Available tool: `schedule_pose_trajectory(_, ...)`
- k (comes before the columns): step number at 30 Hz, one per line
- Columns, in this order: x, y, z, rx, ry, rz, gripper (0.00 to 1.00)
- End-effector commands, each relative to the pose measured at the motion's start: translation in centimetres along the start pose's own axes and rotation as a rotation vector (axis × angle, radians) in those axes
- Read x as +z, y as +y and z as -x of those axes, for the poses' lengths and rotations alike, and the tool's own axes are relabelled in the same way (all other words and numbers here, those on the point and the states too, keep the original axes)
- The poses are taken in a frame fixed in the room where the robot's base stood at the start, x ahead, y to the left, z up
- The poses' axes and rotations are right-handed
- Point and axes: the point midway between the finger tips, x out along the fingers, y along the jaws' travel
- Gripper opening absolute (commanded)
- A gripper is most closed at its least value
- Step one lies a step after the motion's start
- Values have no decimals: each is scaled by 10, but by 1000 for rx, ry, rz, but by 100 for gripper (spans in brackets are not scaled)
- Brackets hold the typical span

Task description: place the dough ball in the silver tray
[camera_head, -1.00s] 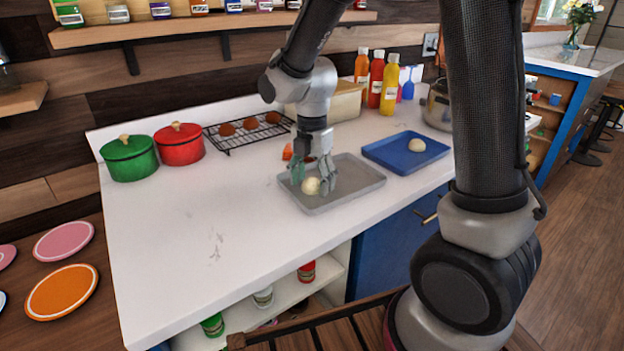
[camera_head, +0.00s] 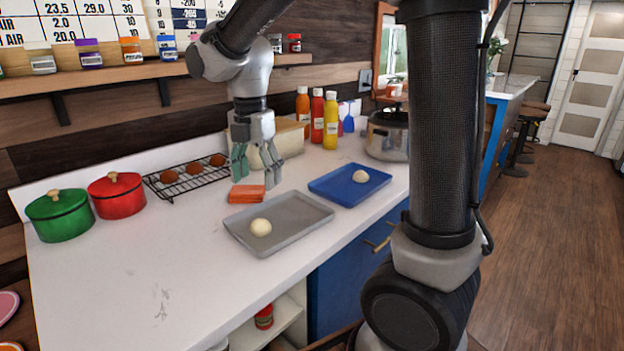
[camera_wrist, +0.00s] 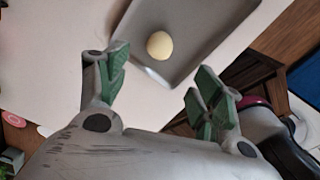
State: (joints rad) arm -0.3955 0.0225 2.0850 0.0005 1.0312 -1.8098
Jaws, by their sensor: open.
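A pale dough ball (camera_head: 261,227) lies in the silver-grey tray (camera_head: 290,237), near its left end. The same dough ball (camera_wrist: 159,45) shows in the wrist view inside the tray (camera_wrist: 205,40), apart from my fingers. My gripper (camera_head: 256,180) is open and empty, above the counter behind the tray. Its green-padded fingers are spread in the wrist view (camera_wrist: 160,92). A second pale dough ball (camera_head: 361,176) lies in the blue tray (camera_head: 340,193) to the right.
An orange folded cloth (camera_head: 246,194) lies behind the silver tray. A wire rack (camera_head: 182,184) with brown buns, red pot (camera_head: 117,197) and green pot (camera_head: 60,217) stand left. Sauce bottles (camera_head: 317,118) and a metal pot (camera_head: 388,138) stand behind. The counter's left front is clear.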

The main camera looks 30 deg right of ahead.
Motion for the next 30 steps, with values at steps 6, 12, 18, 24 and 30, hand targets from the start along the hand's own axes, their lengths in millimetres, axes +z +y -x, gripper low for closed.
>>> schedule_pose_trajectory(6, 19, -63, 31, 94, -8, -499, 67)
schedule_pose_trajectory(12, 26, -164, 52, 254, 48, -1352, 67)
schedule_pose_trajectory(18, 18, -229, 47, 373, 155, -1969, 67)
schedule_pose_trajectory(24, 14, -247, 43, 411, 208, -2177, 67)
schedule_pose_trajectory(30, 14, -246, 43, 410, 209, -2181, 67)
